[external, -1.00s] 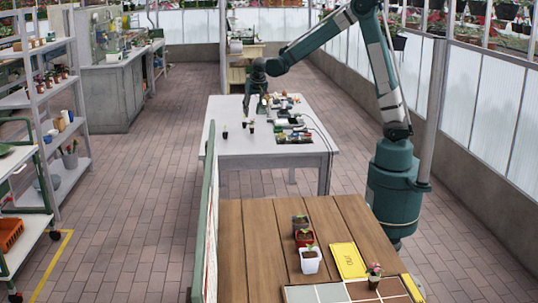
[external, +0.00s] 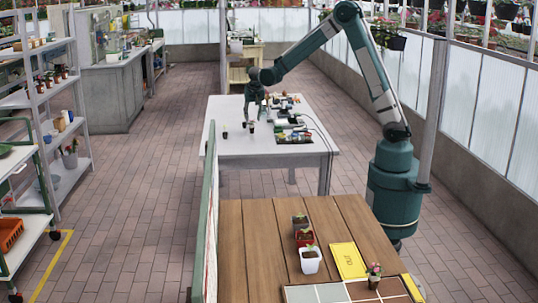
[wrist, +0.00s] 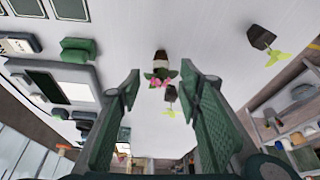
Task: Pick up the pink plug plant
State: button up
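The pink plug plant (wrist: 162,74) has pink petals, a few green leaves and a dark root plug. In the wrist view it lies in the gap ahead of my fingers, close to the fingertips. My gripper (wrist: 159,73) is open, with one finger on each side of that gap and nothing visibly gripped. In the external view my gripper (external: 254,112) hangs low over the white table (external: 235,148), where small plants stand by its fingers. Which of these is the pink one is too small to tell there.
Two yellow-green plug plants stand nearby in the wrist view, one close behind the pink plant (wrist: 170,94) and one to the right (wrist: 262,38). Trays and equipment (external: 292,136) crowd the table's right side. The table's front left is clear.

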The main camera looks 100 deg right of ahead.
aim_at(252, 124)
jog(key=shift+x, duration=1.25)
jog(key=shift+b, duration=0.3)
jog(key=shift+d+b+x, duration=0.15)
jog(key=shift+b+x, duration=0.3)
jog(key=shift+x, duration=0.85)
jog(key=shift+d+b+x, duration=0.1)
jog(key=shift+b+x, duration=0.35)
jog(key=shift+x, duration=0.85)
jog(key=shift+r, duration=0.1)
jog(key=c, duration=0.8)
